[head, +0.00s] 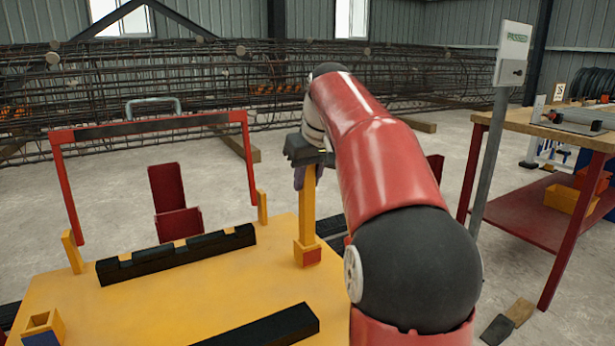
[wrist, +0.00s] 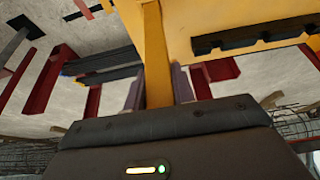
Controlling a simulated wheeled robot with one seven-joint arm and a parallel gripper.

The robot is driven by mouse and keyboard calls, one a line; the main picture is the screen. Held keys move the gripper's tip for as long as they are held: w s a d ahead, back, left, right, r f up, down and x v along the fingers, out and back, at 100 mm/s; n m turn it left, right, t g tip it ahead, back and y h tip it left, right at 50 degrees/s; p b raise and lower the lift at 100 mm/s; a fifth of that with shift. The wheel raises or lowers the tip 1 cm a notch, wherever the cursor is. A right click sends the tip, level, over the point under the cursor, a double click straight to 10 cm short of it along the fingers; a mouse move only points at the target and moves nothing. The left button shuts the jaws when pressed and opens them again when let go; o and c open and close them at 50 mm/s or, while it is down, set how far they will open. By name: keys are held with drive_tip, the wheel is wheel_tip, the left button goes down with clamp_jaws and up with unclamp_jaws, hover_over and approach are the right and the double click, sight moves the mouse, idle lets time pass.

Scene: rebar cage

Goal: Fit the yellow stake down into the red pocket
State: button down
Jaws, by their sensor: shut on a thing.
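The yellow stake (head: 308,212) stands about upright at the right side of the yellow table (head: 190,290). My gripper (head: 307,178) is shut on its upper part from above. In the wrist view the stake (wrist: 156,55) runs between my two purple-grey fingers (wrist: 159,88). The red pocket (head: 312,257), a small yellow block with a red face, sits at the stake's lower end. The stake's foot meets the pocket's top in the head view; how deep it sits inside cannot be told. The pocket's opening is hidden behind the stake and rim.
A similar open pocket with a blue face (head: 42,326) is at the table's front left. A black notched rail (head: 178,252) and a black bar (head: 265,328) lie on the table. A red frame (head: 150,127) rises behind. A grey post (head: 490,160) stands right.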

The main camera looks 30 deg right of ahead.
drive_tip(key=shift+f+b, duration=1.6)
drive_tip(key=shift+f, duration=0.65)
drive_tip(key=c, duration=1.1)
unclamp_jaws()
drive_tip(key=p+v, duration=0.2)
drive_tip(key=v, duration=0.6)
drive_tip(key=shift+f, duration=0.1)
